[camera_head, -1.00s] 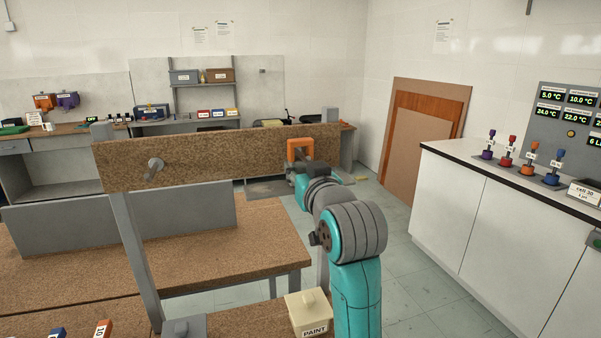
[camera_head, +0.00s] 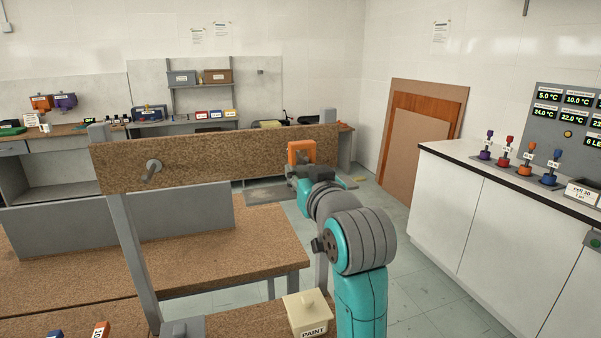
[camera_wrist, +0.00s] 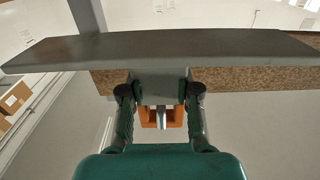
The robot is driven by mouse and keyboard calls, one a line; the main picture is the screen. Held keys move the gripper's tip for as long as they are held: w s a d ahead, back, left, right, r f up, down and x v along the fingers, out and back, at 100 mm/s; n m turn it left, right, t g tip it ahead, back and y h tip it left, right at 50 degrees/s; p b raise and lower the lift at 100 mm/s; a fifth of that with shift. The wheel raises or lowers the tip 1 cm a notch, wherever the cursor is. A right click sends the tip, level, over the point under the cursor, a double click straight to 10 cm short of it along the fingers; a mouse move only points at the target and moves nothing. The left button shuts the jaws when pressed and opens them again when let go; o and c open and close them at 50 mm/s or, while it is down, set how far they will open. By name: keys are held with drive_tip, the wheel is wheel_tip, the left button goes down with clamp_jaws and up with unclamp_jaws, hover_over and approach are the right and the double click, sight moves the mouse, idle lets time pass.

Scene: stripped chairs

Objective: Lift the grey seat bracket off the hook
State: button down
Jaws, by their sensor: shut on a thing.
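The grey seat bracket (camera_wrist: 160,46) shows in the wrist view as a wide dark plate across the picture, with a lighter grey block below it. My gripper (camera_wrist: 160,92) is shut on that block, one finger at each side. An orange piece with a grey peg (camera_wrist: 162,117) shows beyond the block; I cannot tell whether the bracket touches it. In the head view my gripper (camera_head: 298,172) is just below the orange piece (camera_head: 302,152) near the right end of the particleboard rail (camera_head: 220,160). The bracket is not clearly visible there.
A grey peg (camera_head: 152,170) sticks out of the rail's left part. Grey posts (camera_head: 134,255) carry the rail. A brown-topped bench (camera_head: 200,250) stands behind it, a cream PAINT box (camera_head: 306,313) in front, and a white counter (camera_head: 480,210) at the right.

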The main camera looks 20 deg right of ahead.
sight(303, 171)
drive_tip(key=shift+s+r, duration=0.15)
drive_tip(key=shift+s, duration=0.7)
drive_tip(key=shift+s+r, duration=0.15)
drive_tip(key=shift+s, duration=0.8)
drive_tip(key=shift+s, duration=0.15)
drive_tip(key=shift+s, duration=2.9)
